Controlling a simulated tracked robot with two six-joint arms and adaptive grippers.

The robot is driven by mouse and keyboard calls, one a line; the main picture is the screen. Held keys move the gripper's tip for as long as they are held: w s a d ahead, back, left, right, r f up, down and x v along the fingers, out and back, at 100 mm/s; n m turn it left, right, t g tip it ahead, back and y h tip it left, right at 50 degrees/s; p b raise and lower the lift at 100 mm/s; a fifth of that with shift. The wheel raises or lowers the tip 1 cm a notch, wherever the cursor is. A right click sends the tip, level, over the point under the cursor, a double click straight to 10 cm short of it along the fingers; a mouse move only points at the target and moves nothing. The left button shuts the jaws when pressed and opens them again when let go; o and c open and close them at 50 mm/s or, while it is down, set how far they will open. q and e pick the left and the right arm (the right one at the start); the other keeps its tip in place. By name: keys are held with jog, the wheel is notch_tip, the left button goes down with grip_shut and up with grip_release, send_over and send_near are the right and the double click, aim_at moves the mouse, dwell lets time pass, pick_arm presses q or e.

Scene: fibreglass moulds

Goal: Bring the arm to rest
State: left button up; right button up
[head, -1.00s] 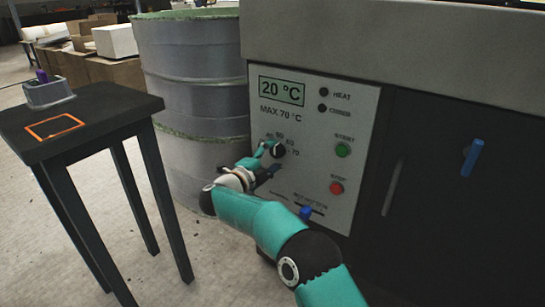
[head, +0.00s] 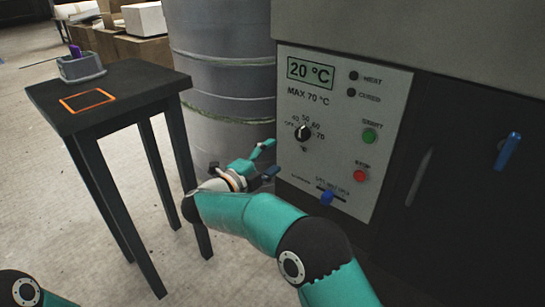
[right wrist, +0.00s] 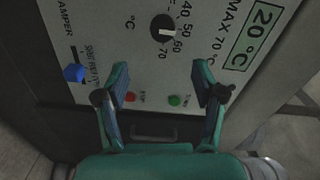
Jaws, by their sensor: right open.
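My right gripper (head: 266,158) is open and empty, held in front of and to the left of the oven's control panel (head: 385,100). Its two fingers also show in the right wrist view (right wrist: 161,80), spread apart with the panel beyond them. The display (head: 310,71) reads 20 °C. Part of my left arm shows at the bottom left, but its gripper is out of view.
A black table (head: 130,78) stands at the left, bearing a grey holder (head: 82,69) with a purple item and an orange square outline. A grey drum (head: 225,65) stands behind my right gripper. A blue handle (head: 508,150) is on the dark door. Floor is clear at lower left.

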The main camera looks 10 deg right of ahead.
notch_tip(320, 180, down, 17)
jog(key=w+d+n+t+y+p, duration=0.2)
jog(key=d+n+t+y, duration=0.1)
jog(key=n+y, duration=0.8)
jog(key=s+f+n+g+y, duration=0.1)
jog(key=s+f+n+g, duration=0.2)
jog(key=s+f+n, duration=0.6)
jog(key=s+a+f+n+g+y+p, duration=0.1)
jog(key=s+f+g+y, duration=0.2)
jog(key=s, duration=0.7)
jog(key=s+a+f+n+g+y, duration=0.15)
jog(key=s+f+g, duration=0.25)
jog(key=s, duration=0.6)
jog(key=s+a+f+n+g+y+p, duration=0.1)
jog(key=s+f+n+g+y, duration=0.2)
jog(key=s, duration=0.8)
notch_tip(320, 180, up, 37)
jog(key=m+h+p, duration=0.1)
jog(key=p, duration=3.7)
jog(key=shift+w, duration=0.4)
